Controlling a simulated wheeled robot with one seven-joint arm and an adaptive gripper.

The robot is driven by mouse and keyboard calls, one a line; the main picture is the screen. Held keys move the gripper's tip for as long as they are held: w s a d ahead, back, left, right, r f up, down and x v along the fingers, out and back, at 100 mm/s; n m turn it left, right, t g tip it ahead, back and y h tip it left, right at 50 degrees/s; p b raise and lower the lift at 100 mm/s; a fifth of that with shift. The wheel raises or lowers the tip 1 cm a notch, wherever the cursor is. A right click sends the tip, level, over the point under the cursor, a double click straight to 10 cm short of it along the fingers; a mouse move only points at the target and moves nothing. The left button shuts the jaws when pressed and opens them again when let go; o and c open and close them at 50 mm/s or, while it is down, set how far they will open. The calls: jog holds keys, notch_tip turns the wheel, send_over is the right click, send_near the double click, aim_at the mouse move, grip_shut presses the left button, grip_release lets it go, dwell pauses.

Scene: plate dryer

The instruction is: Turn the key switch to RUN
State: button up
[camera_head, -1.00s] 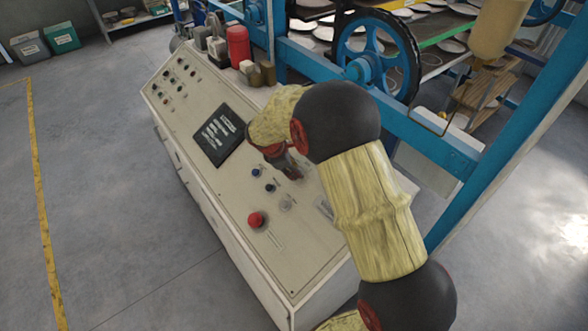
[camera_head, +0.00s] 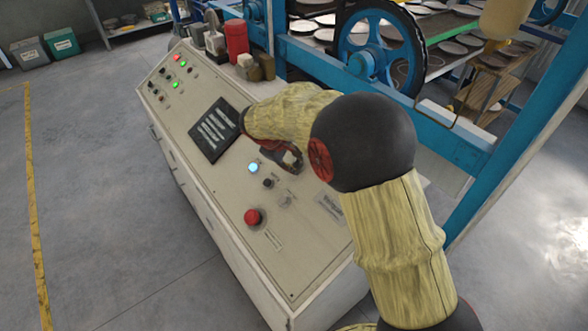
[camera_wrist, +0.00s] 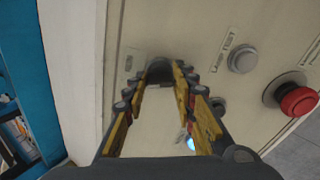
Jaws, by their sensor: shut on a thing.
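The control panel (camera_head: 215,205) is a cream, sloping console with many buttons and lamps. My gripper (camera_head: 288,158) is over the panel's right side, to the right of the dark display (camera_head: 213,130). In the wrist view, my gripper (camera_wrist: 163,78) is shut on the key switch (camera_wrist: 159,70), seen only as a dark shape between the fingertips. The fingers cover most of it, and I cannot read its marked positions or the key's angle. A blue lamp (camera_head: 253,168) is lit just left of the gripper; it also shows between the fingers in the wrist view (camera_wrist: 190,144).
A red emergency button (camera_head: 253,217), a small black control (camera_head: 268,183) and a grey LAMP TEST button (camera_wrist: 243,58) are near the gripper. Behind the console stand a blue frame (camera_head: 440,142) and a large handwheel (camera_head: 368,52).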

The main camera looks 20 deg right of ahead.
jog(key=shift+f+m+b, duration=0.1)
jog(key=shift+m+b, duration=1.35)
jog(key=shift+m, duration=0.05)
jog(key=o, duration=1.1)
jog(key=v, duration=1.2)
jog(key=shift+s+a, duration=0.1)
jog(key=shift+a, duration=0.1)
